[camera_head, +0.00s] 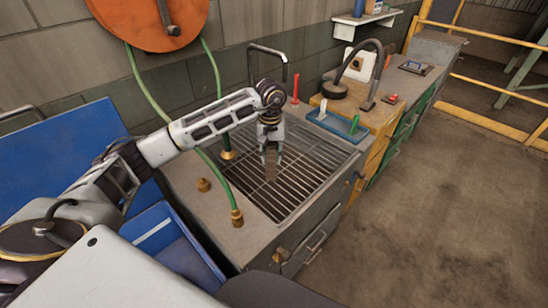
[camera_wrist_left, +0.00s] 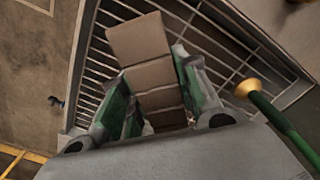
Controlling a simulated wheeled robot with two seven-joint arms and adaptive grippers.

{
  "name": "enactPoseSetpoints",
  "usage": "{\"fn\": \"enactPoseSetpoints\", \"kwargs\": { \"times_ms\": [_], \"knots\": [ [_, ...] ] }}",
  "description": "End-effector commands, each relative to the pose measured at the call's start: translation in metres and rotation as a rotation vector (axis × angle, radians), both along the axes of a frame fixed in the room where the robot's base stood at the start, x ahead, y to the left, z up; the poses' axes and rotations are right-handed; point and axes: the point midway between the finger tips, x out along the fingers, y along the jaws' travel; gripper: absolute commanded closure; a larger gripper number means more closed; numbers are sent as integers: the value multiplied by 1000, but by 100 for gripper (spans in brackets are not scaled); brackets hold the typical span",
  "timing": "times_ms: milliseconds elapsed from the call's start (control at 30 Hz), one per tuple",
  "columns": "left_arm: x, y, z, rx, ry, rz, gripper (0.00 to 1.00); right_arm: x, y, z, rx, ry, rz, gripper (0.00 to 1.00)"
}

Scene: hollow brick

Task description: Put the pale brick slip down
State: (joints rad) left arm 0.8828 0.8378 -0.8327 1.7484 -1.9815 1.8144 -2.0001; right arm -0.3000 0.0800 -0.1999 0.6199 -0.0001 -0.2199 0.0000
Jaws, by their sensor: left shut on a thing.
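My left gripper (camera_head: 271,149) points down over the metal grate and is shut on the pale brick slip (camera_head: 271,165). The slip is a grey-brown block hanging below the fingers. In the left wrist view, my left gripper's green-sided fingers (camera_wrist_left: 155,95) stand on either side of the slip (camera_wrist_left: 138,40), which shows crosswise dark lines that split it into several bands. The grate (camera_head: 307,187) lies under it, in the bench top. Whether the slip's lower end touches the grate I cannot tell. My right gripper is not in view.
A green hose (camera_head: 205,158) with brass fittings runs to the bench left of the grate. A blue tray (camera_head: 337,123) with small tools sits beyond it, beside a wooden cabinet with a black lamp-like arm (camera_head: 357,60). Much of the grate is bare.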

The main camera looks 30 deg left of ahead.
Motion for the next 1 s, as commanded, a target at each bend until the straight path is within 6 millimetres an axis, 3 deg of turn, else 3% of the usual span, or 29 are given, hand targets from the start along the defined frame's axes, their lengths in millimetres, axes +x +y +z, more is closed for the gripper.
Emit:
{"fn": "enactPoseSetpoints", "kwargs": {
  "times_ms": [167,600,1000],
  "knots": [
    [0,0,-9,0,3,0,100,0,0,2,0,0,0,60],
    [0,0,-58,0,1,0,100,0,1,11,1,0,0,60],
    [0,0,-62,-1,0,0,100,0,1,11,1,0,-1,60]
  ]
}}
